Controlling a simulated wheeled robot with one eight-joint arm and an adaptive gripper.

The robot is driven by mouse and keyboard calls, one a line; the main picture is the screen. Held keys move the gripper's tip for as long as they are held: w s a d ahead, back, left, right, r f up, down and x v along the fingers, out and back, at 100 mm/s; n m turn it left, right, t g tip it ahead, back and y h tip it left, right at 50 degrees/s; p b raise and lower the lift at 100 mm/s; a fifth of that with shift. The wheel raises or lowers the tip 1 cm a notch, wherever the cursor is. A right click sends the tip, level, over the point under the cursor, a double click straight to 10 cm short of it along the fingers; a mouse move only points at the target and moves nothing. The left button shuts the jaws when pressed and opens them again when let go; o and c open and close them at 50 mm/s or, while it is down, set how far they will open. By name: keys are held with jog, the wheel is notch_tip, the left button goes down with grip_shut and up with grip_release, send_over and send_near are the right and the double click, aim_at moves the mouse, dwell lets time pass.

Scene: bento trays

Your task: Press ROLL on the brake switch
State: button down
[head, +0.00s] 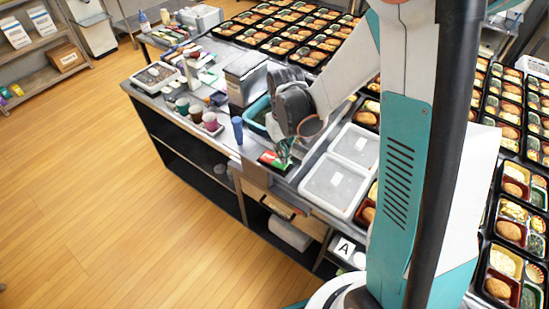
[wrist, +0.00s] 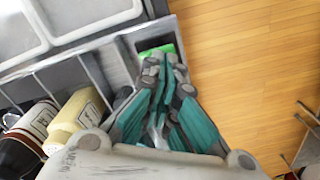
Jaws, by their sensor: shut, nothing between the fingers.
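A small box-like brake switch shows a red part and a green part (head: 270,161) at the front edge of the counter in the head view. In the wrist view only a bright green part of the switch (wrist: 158,50) shows, just beyond my fingertips. No lettering on it can be read. My gripper (head: 285,150) is shut and empty, pointing down beside the switch in the head view. In the wrist view its teal fingers (wrist: 165,68) are together and hide part of the switch. I cannot tell whether the fingertips touch it.
Many filled bento trays (head: 510,232) cover the right. Wooden floor (head: 90,190) is clear in front.

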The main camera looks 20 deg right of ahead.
jog(key=shift+f+b, duration=1.15)
jog(key=shift+f, duration=0.1)
dwell(0.8)
jog(key=shift+r+p, duration=2.2)
jog(key=shift+r, duration=1.35)
jog(key=shift+s+r+b, duration=0.25)
jog(key=shift+r+b, duration=0.15)
jog(key=shift+b, duration=0.15)
jog(key=s+r+t+b, duration=0.2)
jog(key=s+t+b, duration=0.1)
jog(key=s+b, duration=0.3)
jog(key=s+r+m+t+b, duration=0.1)
jog(key=s+r+t+b, duration=0.1)
jog(key=s+t+b, duration=0.2)
jog(key=s+b, duration=0.2)
jog(key=s, duration=0.2)
jog(key=shift+s, duration=0.3)
